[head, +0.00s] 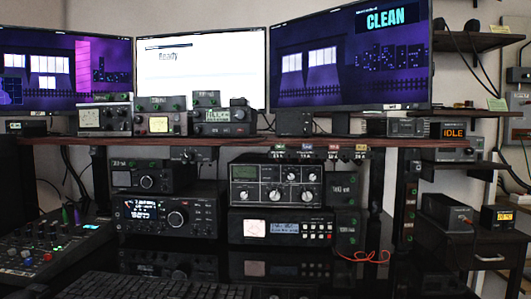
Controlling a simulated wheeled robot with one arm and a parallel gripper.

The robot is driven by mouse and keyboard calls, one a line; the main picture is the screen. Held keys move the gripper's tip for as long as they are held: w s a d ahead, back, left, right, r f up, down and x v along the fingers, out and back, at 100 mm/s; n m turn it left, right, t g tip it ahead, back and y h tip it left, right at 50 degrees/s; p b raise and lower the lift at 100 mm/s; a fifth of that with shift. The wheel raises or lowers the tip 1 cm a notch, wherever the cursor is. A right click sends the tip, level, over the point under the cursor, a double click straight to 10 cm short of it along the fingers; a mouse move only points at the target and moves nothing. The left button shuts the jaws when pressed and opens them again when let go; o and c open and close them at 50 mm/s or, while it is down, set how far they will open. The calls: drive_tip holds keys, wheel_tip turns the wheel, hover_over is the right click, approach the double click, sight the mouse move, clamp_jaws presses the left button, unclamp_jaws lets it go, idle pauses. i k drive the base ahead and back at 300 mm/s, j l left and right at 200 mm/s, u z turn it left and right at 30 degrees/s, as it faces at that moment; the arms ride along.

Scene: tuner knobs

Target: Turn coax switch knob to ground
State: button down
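I cannot tell for certain which unit is the coax switch, and no ground label is readable. A small dark box (197,154) hangs under the shelf edge left of centre; its face is too small to read. A row of small labelled parts (306,153) with coloured tabs sits under the shelf edge right of that. Below stands a grey-fronted unit (277,186) with several round knobs along its lower face. My gripper is not in view.
A wooden shelf (230,141) spans the desk, with three monitors above and small boxes on it. Radios (170,212) stand beneath. A mixer (50,245) is at left, a keyboard (170,287) in front. An orange cable (368,256) lies right of centre.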

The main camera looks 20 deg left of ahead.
sight(188, 157)
drive_tip(key=i+u, duration=0.1)
drive_tip(key=u, duration=0.4)
drive_tip(key=i+j+u, duration=0.1)
drive_tip(key=u, duration=0.35)
drive_tip(key=i+u, duration=0.2)
drive_tip(key=u, duration=0.3)
drive_tip(key=i, duration=0.15)
